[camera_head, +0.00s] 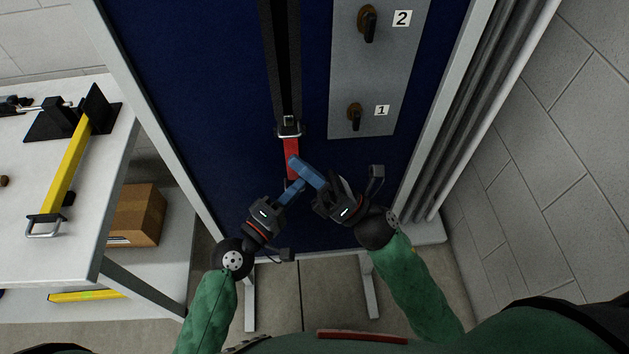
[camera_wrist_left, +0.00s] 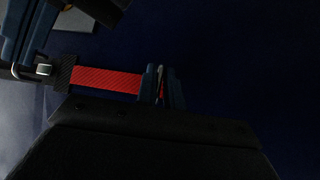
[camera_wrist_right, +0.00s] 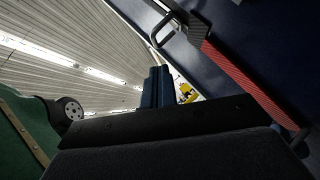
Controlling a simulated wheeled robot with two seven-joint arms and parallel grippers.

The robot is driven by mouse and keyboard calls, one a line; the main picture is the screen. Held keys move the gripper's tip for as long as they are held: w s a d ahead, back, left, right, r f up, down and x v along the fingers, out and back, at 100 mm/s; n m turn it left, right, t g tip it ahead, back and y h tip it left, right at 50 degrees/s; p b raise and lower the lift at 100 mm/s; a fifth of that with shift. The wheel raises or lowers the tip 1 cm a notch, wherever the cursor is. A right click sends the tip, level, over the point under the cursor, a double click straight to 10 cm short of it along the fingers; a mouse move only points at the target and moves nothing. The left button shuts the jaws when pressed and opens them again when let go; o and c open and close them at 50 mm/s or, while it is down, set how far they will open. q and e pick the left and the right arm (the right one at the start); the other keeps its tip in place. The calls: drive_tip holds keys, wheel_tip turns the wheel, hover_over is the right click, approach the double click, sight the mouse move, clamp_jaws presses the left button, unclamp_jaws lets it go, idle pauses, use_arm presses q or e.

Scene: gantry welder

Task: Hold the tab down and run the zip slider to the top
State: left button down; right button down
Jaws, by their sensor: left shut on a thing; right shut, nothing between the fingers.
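The zip slider (camera_head: 289,127) is a dark block with a pale metal part, low on the black zip strip (camera_head: 285,60) that runs up the blue panel. The red tab (camera_head: 291,145) hangs below it. My left gripper (camera_head: 299,183) is shut on the tab's lower end; in the left wrist view the tab (camera_wrist_left: 105,82) runs straight into the fingers (camera_wrist_left: 160,85). My right gripper (camera_head: 292,162) is shut and empty, in front of the tab just below the slider. In the right wrist view its fingers (camera_wrist_right: 157,88) are near a metal loop (camera_wrist_right: 162,30); contact is unclear.
A grey plate (camera_head: 360,70) with two knobs marked 1 and 2 is right of the zip. A white table (camera_head: 95,220) with a yellow bar tool (camera_head: 68,165) stands at the left, a cardboard box (camera_head: 138,215) below. Grey pipes (camera_head: 455,110) and a block wall are at the right.

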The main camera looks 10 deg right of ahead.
drive_tip(key=shift+w+r, duration=0.7)
drive_tip(key=shift+r, duration=0.3)
drive_tip(key=shift+r, duration=0.1)
wheel_tip(320, 180, up, 9)
drive_tip(key=shift+r, duration=0.15)
idle(0.4)
